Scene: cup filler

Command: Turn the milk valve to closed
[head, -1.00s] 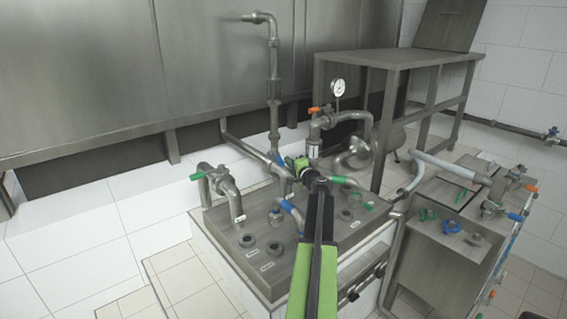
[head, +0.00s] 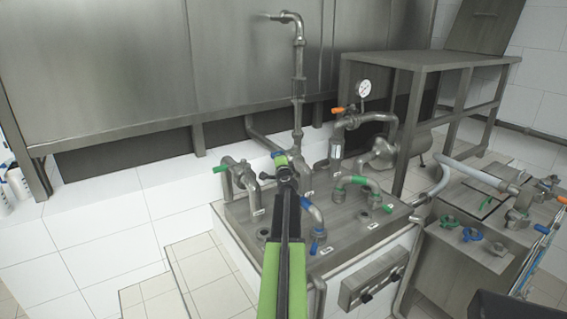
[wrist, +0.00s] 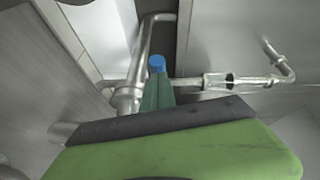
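Several pipe valves stand on the metal filler block (head: 335,235) in the head view: one with a green handle on the left (head: 221,168), one with a green handle on the middle pipe (head: 353,181), one with a blue handle low in front (head: 314,247) and one with an orange handle by the gauge (head: 338,111). The small white labels are too small to read, so I cannot tell which is the milk valve. My gripper (head: 282,158) is above the block, right of the left green handle in the picture and apart from it.
A pressure gauge (head: 364,88) stands on a pipe behind the block. A tall vertical pipe (head: 298,75) rises by the steel tank (head: 130,70). A metal table (head: 425,60) stands at back right. Loose coloured fittings (head: 472,234) lie on the right-hand bench.

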